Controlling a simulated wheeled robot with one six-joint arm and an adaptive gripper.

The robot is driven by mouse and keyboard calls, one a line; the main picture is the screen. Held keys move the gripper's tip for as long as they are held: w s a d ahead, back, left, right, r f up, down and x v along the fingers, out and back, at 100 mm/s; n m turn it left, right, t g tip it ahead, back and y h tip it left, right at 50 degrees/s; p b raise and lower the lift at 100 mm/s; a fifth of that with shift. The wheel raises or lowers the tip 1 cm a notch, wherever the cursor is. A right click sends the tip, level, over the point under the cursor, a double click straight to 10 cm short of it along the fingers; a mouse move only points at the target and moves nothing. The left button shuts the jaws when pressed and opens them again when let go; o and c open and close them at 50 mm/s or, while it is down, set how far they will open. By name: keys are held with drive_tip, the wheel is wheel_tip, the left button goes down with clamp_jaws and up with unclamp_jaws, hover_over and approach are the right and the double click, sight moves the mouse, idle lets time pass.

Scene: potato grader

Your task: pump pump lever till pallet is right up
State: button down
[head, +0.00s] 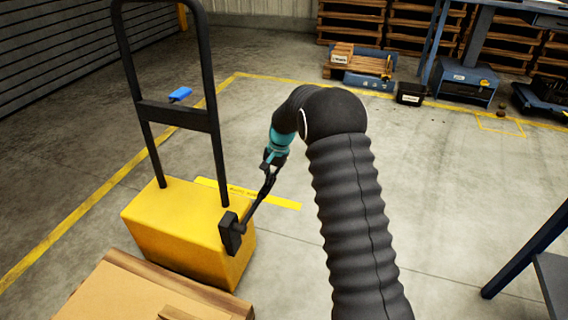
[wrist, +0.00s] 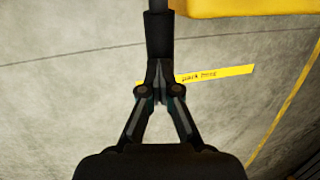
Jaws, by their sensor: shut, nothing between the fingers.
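A yellow pallet lifter (head: 185,235) with a tall black push handle stands at the left in the head view. Its pump lever (head: 260,200), a thin black bar, slants up and right from a black block on its side. My gripper (head: 271,166) is at the lever's upper end. In the wrist view, the fingertips of my gripper (wrist: 159,82) are closed together at the near end of the lever (wrist: 158,38). I cannot tell whether they touch it. The wooden pallet (head: 128,263) shows only in part at the bottom left, under a cardboard-coloured load; its height off the floor is hidden.
A yellow floor strip with lettering (head: 285,202) lies beside the lifter. A dark blue table frame (head: 525,250) stands at the right. Stacked pallets (head: 350,22) and a blue bench (head: 465,78) are at the back. The floor between is clear.

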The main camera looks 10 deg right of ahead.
drive_tip(key=f, duration=0.1)
drive_tip(key=f+g, duration=0.1)
drive_tip(key=f, duration=0.1)
drive_tip(key=shift+s+a+f, duration=0.1)
drive_tip(key=shift+a+f, duration=0.1)
drive_tip(key=shift+f, duration=0.05)
drive_tip(key=shift+s+f, duration=0.2)
drive_tip(key=shift+f, duration=0.7)
drive_tip(key=shift+d+f, duration=0.1)
drive_tip(key=shift+f, duration=0.05)
drive_tip(key=shift+r, duration=0.2)
drive_tip(key=w+p+v, duration=0.1)
drive_tip(key=p+v, duration=0.1)
drive_tip(key=v, duration=1.2)
drive_tip(key=shift+w+d+r+y, duration=0.2)
drive_tip(key=shift+d+y, duration=0.1)
drive_tip(key=shift+d, duration=0.2)
drive_tip(key=shift+a, duration=0.1)
